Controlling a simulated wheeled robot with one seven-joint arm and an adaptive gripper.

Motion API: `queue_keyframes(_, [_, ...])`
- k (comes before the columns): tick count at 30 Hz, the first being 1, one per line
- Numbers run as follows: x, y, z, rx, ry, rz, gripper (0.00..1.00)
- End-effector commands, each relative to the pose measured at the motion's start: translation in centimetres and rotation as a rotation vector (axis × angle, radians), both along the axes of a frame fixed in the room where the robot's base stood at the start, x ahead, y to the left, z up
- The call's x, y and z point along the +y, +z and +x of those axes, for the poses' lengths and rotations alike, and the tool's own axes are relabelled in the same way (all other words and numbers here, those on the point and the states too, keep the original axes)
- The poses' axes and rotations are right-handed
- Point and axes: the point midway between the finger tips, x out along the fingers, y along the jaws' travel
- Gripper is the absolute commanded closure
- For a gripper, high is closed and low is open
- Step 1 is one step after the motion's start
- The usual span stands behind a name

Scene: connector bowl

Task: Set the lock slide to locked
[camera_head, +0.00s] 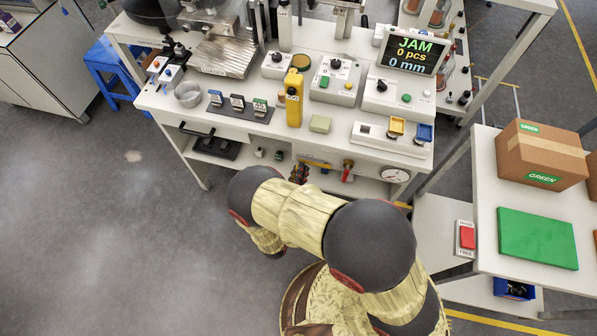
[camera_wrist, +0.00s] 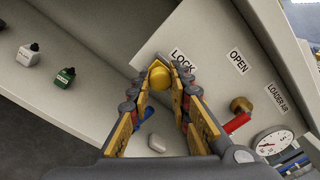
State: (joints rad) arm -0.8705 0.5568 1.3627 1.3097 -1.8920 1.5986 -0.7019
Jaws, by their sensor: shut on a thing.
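The lock slide's yellow knob (camera_wrist: 160,77) shows in the wrist view, right beside the LOCK label (camera_wrist: 182,60) on the pale panel. The OPEN label (camera_wrist: 238,61) is farther right along the panel, away from the knob. My gripper (camera_wrist: 160,82) has its two fingers closed on the knob from either side. In the head view my gripper (camera_head: 299,173) is at the workbench's front, below the top, and my arm hides part of that area. The slide's track is mostly hidden by the fingers.
Right of the slide are a red-handled valve (camera_wrist: 237,122), a LOADER AIR label (camera_wrist: 277,97) and a round gauge (camera_wrist: 273,142). Small bottles (camera_wrist: 65,77) stand on the shelf at left. The workbench top (camera_head: 230,118) overhangs the panel. Open floor (camera_head: 110,230) lies left.

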Motion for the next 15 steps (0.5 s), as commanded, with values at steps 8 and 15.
queue_keyframes(8, [-2.9, 0.1, -1.0, 0.003, -0.003, -0.004, 1.00])
queue_keyframes(15, [-3.8, -0.1, -1.4, 0.001, -0.002, -0.002, 1.00])
